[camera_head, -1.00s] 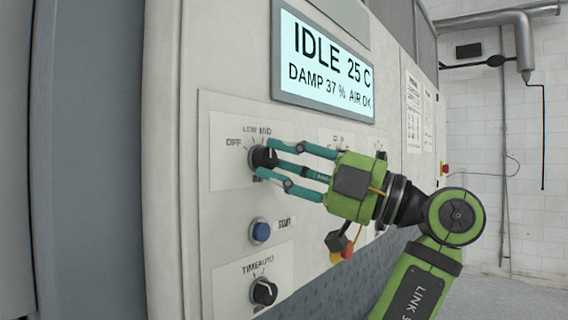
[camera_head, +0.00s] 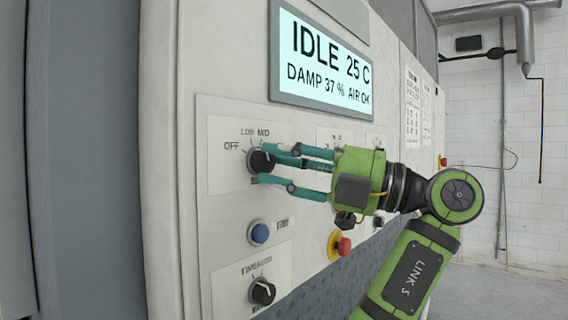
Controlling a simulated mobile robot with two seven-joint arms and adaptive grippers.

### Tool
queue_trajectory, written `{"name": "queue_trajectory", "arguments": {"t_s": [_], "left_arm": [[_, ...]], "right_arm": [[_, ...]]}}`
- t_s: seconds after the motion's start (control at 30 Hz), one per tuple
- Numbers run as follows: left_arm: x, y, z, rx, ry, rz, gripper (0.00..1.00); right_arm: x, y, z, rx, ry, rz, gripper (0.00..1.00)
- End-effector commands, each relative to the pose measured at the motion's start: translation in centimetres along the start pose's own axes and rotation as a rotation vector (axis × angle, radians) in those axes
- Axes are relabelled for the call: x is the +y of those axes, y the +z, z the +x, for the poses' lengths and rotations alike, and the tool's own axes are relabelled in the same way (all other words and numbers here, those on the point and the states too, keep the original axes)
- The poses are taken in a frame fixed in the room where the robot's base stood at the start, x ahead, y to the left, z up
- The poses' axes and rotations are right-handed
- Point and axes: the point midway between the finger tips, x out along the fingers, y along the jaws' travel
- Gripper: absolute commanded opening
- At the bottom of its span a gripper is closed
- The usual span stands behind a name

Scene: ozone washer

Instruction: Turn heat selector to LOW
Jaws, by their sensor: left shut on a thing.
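The heat selector is a round black knob (camera_head: 259,161) on a light plate on the machine's front panel, with the labels OFF, LOW and MID around its upper left. My left gripper (camera_head: 263,164), with teal fingers and a green body, reaches in from the right and is shut on the knob. Its fingers cover the right side of the knob and the lower label. I cannot clearly tell which label the pointer faces. The display (camera_head: 326,62) above reads IDLE, 25 C, DAMP 37 %, AIR OK. My right gripper is not in view.
Below the selector are a blue button (camera_head: 260,233) and a second black knob (camera_head: 263,292) with a TIME label. A red stop button on a yellow base (camera_head: 341,245) sits right of the blue button, below my gripper. Open floor (camera_head: 510,293) lies at the far right.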

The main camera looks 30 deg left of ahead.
Motion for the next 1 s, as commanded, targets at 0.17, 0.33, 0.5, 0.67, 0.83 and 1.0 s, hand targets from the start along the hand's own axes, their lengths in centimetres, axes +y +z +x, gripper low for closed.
{"name": "queue_trajectory", "arguments": {"t_s": [0.17,0.33,0.5,0.67,0.83,1.0], "left_arm": [[0.1,-0.1,0.1,0.001,0.001,-0.002,0.42],[0.0,-0.1,0.1,0.001,0.0,-0.001,0.42],[0.0,0.0,-0.1,0.0,0.0,0.001,0.42],[0.1,-0.1,-2.0,-0.002,0.001,0.001,0.42],[0.1,-0.1,-4.9,-0.001,0.002,0.001,0.42],[0.1,-0.1,-6.7,0.0,-0.001,0.0,0.42]], "right_arm": [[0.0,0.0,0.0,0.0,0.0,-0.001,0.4],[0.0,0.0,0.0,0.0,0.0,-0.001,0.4],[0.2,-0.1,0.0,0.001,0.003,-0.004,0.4],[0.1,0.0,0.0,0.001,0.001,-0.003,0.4],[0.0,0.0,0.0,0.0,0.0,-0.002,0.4],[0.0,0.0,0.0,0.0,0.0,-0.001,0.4]]}}
